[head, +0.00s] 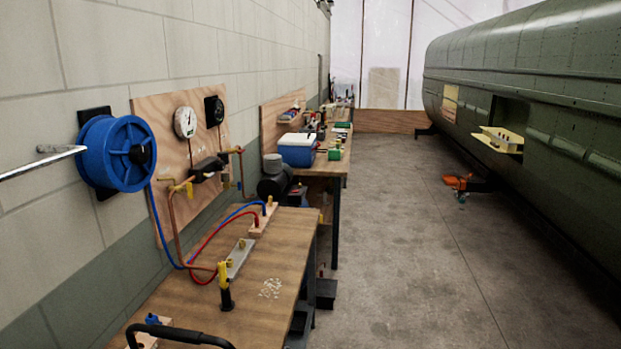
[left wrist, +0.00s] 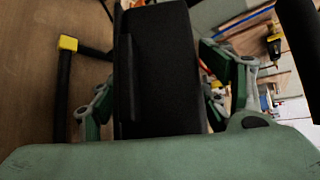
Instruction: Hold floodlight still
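A black, block-shaped body, which looks like the floodlight (left wrist: 165,45), fills the middle of the left wrist view. My left gripper (left wrist: 158,85) has its green and grey fingers on either side of this body, close against it, and appears shut on it. The fingertips' exact contact is partly hidden. A black tube with a yellow end (left wrist: 68,43) runs beside it. In the head view a curved black bar (head: 180,332) shows at the bottom edge; I cannot tell whether it belongs to the floodlight. Neither gripper shows in the head view.
A wooden bench (head: 200,300) with hoses and fittings stands along the left wall, below a blue reel (head: 115,153). A second bench (head: 335,165) with tools stands farther back. The green fuselage (head: 560,110) is at right, with an orange jack (head: 465,183) beside it. The floor between is clear.

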